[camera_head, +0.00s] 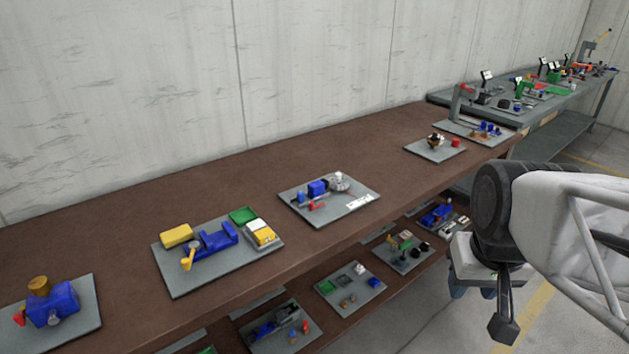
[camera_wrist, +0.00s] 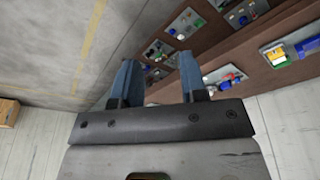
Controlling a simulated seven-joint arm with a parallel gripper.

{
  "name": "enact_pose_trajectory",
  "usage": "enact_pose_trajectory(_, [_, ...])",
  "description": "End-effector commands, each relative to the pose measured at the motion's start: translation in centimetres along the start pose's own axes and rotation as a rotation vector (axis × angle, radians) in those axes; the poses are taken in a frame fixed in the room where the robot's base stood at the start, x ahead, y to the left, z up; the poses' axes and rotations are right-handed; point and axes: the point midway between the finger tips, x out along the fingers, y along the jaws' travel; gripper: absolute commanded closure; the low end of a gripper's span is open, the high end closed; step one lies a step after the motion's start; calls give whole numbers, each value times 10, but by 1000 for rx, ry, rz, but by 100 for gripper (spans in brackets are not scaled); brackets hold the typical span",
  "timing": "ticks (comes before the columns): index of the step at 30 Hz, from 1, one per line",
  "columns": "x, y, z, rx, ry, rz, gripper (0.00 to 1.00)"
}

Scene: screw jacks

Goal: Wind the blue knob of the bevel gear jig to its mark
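A grey plate on the brown bench, mid-bench in the head view, bears a blue block (camera_head: 317,187), a toothed grey gear-like part (camera_head: 339,182) and a small blue piece (camera_head: 301,197). This looks like the bevel gear jig. The small blue piece may be its knob, but I cannot tell for sure. A white label (camera_head: 359,202) with small marks lies on its front right; the knob's mark is too small to make out. My gripper (camera_head: 472,292) hangs to the right of the bench, well away from the jig. In the wrist view its two blue fingers (camera_wrist: 160,80) stand apart with nothing between them.
The brown bench (camera_head: 130,205) bears other plates, with blue-and-yellow parts (camera_head: 210,240) and a blue block (camera_head: 52,303) leftward. A lower shelf (camera_head: 335,322) holds more plates. A grey table (camera_head: 530,105) stands far right. Bare bench separates the plates.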

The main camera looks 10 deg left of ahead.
Motion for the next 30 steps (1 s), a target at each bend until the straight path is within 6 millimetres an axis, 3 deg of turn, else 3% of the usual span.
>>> enact_pose_trajectory(17, [-1,-33,-141,-249,-46,-23,61])
enact_pose_trajectory(30, [24,-74,-247,-443,-79,-43,61])
